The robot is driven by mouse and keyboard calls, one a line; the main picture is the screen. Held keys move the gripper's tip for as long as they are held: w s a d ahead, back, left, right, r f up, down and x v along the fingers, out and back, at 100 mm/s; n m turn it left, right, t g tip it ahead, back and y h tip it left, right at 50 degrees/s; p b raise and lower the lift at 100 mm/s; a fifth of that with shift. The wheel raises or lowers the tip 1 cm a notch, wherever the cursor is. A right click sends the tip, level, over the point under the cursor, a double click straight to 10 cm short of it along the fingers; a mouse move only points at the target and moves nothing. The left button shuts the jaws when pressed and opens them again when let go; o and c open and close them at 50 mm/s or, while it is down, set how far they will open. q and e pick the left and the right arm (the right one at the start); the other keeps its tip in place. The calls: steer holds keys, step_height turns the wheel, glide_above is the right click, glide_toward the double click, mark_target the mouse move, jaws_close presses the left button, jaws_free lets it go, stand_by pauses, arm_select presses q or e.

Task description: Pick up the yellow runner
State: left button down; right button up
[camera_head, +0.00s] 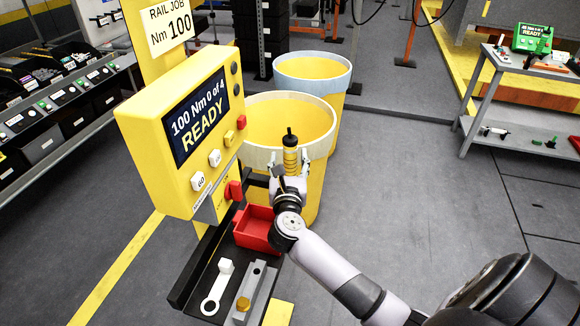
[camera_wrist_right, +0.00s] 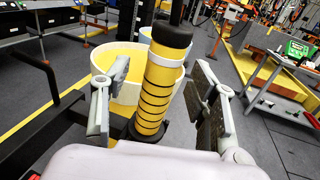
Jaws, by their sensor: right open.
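The yellow runner (camera_head: 290,158) is an upright yellow cylinder with dark rings, a pale collar and a black top. It stands behind the red tray, in front of the cream-rimmed yellow bin in the head view. My right gripper (camera_head: 291,172) is open, with its fingers to either side of the runner. In the right wrist view the runner (camera_wrist_right: 157,92) stands between the spread fingers of the right gripper (camera_wrist_right: 162,78), with a visible gap on the right side. The runner's lower end is partly hidden. My left gripper is not in view.
A yellow control box (camera_head: 180,130) reading "100 Nm 0 of 4 READY" stands close on the left. A red tray (camera_head: 257,228) and a black shelf with a white ring-ended tool (camera_head: 217,288) lie below. Two yellow bins stand behind.

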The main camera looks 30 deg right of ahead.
mark_target(290, 157)
steer(key=x, duration=0.3)
steer(key=shift+w+d+p, duration=0.2)
steer(key=shift+d+p, duration=0.15)
steer(key=shift+d, duration=0.05)
steer(key=shift+a, duration=0.1)
steer(key=shift+c, duration=0.6)
jaws_close()
steer(key=shift+r, duration=0.2)
